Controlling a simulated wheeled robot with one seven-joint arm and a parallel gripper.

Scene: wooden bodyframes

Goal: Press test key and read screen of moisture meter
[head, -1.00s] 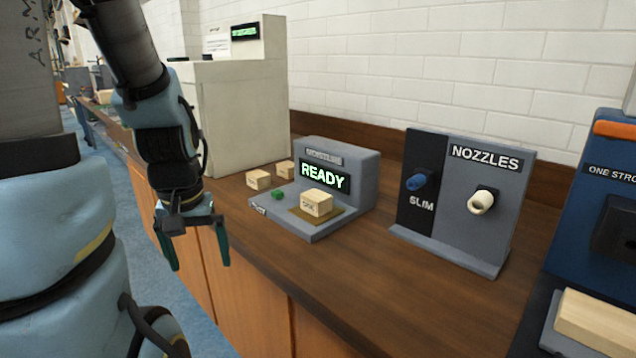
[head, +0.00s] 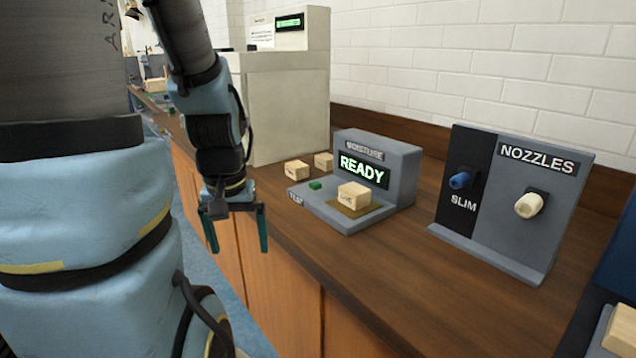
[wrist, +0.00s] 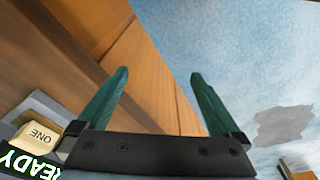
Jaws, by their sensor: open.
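The grey moisture meter (head: 400,170) stands on the wooden bench, its lit screen (head: 362,170) reading READY in green. A green test key (head: 315,185) is on the left of its base. My gripper (head: 237,248) hangs open and empty in front of the bench edge, left of and apart from the key. In the wrist view my gripper's green fingers (wrist: 158,85) are spread over cabinet front and floor. The key does not show clearly there.
Two more wooden blocks (head: 297,170) lie behind the key. A nozzle board (head: 508,210) stands to the right. A large pale machine (head: 285,100) with a small lit display stands at the back left. The bench front edge (head: 320,275) is bare.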

